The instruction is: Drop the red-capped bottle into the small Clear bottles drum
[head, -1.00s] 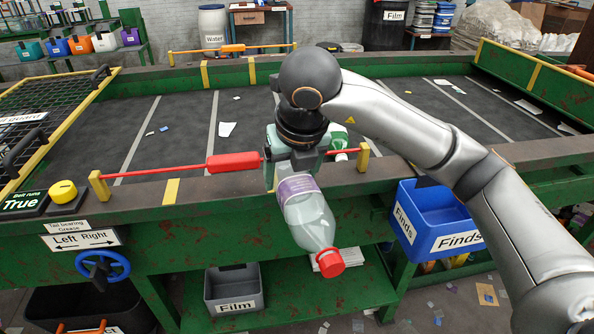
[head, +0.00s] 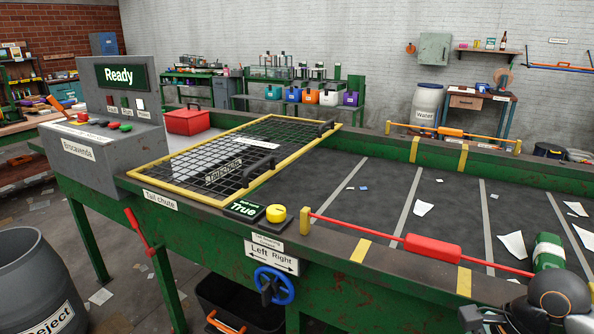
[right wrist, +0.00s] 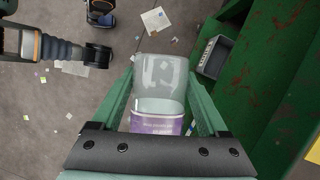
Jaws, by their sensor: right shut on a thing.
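The bottle (right wrist: 160,85) is clear with a purple label band. In the right wrist view it sits between the green fingers of my right gripper (right wrist: 162,100), which is shut on it. Its red cap does not show in that view now. The bottle is held in the air over the concrete floor beside the green belt frame. In the head view only part of my right wrist shows at the lower right corner, and the bottle is out of sight. The small Clear bottles drum is not in view. My left gripper is not in view.
A grey Reject drum (head: 45,290) stands at the lower left. The green sorting belt frame (head: 370,285) runs across, with a yellow-edged mesh (head: 235,150) and a control box (head: 100,150). A green bottle (head: 548,252) lies at the belt's edge. A grey bin (right wrist: 215,55) stands below the frame.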

